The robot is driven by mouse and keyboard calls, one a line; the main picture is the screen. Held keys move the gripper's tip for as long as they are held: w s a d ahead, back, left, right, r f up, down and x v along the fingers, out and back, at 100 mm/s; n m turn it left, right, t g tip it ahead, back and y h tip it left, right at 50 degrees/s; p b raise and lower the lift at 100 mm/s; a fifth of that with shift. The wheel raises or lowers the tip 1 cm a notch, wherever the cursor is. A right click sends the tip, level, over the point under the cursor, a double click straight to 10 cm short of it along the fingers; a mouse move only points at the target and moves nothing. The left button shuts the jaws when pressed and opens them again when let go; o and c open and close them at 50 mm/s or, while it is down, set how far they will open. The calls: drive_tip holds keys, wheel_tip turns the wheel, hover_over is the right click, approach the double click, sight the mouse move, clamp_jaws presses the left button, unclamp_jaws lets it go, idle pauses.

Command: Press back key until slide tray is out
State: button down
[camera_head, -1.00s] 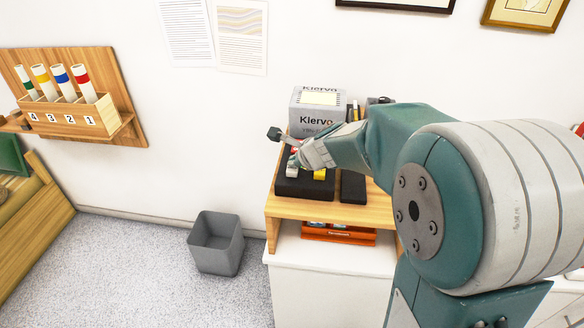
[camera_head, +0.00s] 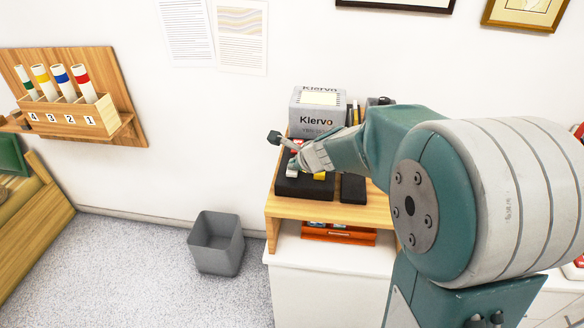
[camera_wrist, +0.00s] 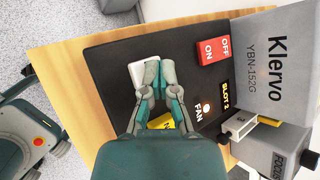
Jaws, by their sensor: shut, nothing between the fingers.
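My gripper (camera_wrist: 152,74) is shut and empty, with its fingertips over the edge of a white key (camera_wrist: 137,71) on a black control panel (camera_wrist: 105,40). I cannot tell whether they press it. In the head view, my gripper (camera_head: 300,161) points down at the panel (camera_head: 302,187), beside the white key (camera_head: 292,171). A yellow key (camera_wrist: 163,122), showing the letter N, is partly hidden by my gripper. A red OFF/ON switch (camera_wrist: 214,49) and a yellow "SLOT 2" display (camera_wrist: 225,95) are also there. A small light near "FAN" glows (camera_wrist: 206,107).
A grey Klervo box (camera_wrist: 277,60) stands behind the panel; it also shows in the head view (camera_head: 316,113). A small white part (camera_wrist: 240,124) sits beside it. A wooden stand (camera_head: 290,208) carries the panel. A grey bin (camera_head: 217,243) is on the floor.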

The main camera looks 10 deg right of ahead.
drive_tip(key=shift+f, duration=0.4)
idle(0.3)
drive_tip(key=shift+r, duration=1.3)
drive_tip(key=shift+r, duration=2.5)
